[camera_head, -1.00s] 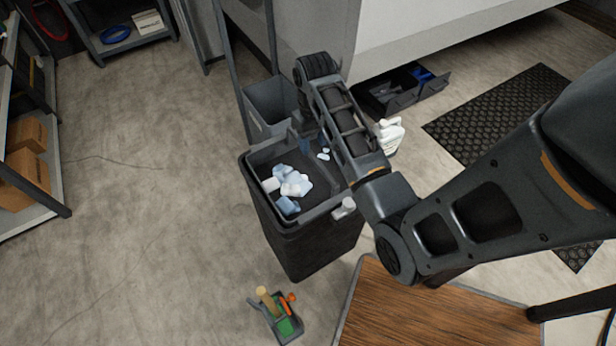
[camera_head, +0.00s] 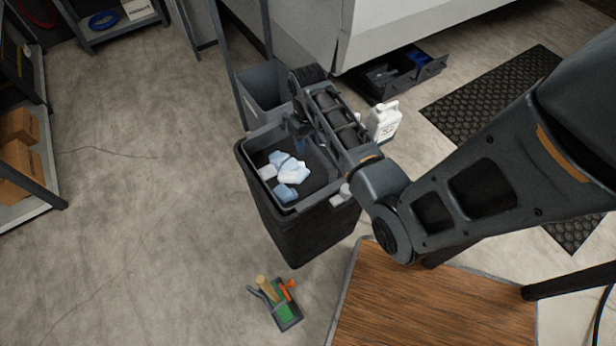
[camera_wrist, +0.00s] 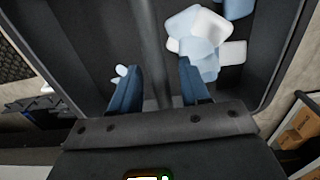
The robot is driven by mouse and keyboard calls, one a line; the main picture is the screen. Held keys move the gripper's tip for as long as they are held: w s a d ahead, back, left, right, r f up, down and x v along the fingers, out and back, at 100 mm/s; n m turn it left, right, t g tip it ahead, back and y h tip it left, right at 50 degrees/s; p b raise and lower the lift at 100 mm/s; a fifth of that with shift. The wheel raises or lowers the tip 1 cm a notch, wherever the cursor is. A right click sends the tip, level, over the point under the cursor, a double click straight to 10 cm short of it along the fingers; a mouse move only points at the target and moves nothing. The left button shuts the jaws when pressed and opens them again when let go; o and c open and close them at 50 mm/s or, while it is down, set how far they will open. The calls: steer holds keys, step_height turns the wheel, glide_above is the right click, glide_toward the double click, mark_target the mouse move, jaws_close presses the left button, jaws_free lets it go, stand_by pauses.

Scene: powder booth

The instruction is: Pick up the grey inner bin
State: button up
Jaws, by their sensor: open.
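The grey inner bin (camera_head: 264,187) sits inside a black outer bin (camera_head: 305,238), its rim showing at the top. Crumpled white and pale blue pieces (camera_head: 284,170) lie in it. My gripper (camera_head: 299,138) is over the bin's far part, pointing down, and my forearm hides the right side of the rim. In the wrist view my gripper (camera_wrist: 157,68) is open, with two blue fingers apart. A dark grey bar (camera_wrist: 150,45) runs across the bin between the fingers. I cannot tell whether either finger touches it.
Another grey bin (camera_head: 262,88) stands just behind. A white jug (camera_head: 383,121) and an open dark drawer (camera_head: 395,75) are to the right. A small tray of tools (camera_head: 280,303) lies in front, beside a wooden-topped platform (camera_head: 430,305). The floor at left is clear.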

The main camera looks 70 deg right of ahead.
steer(key=shift+c, duration=0.3)
jaws_close()
steer(key=shift+r, duration=0.1)
stand_by(0.9)
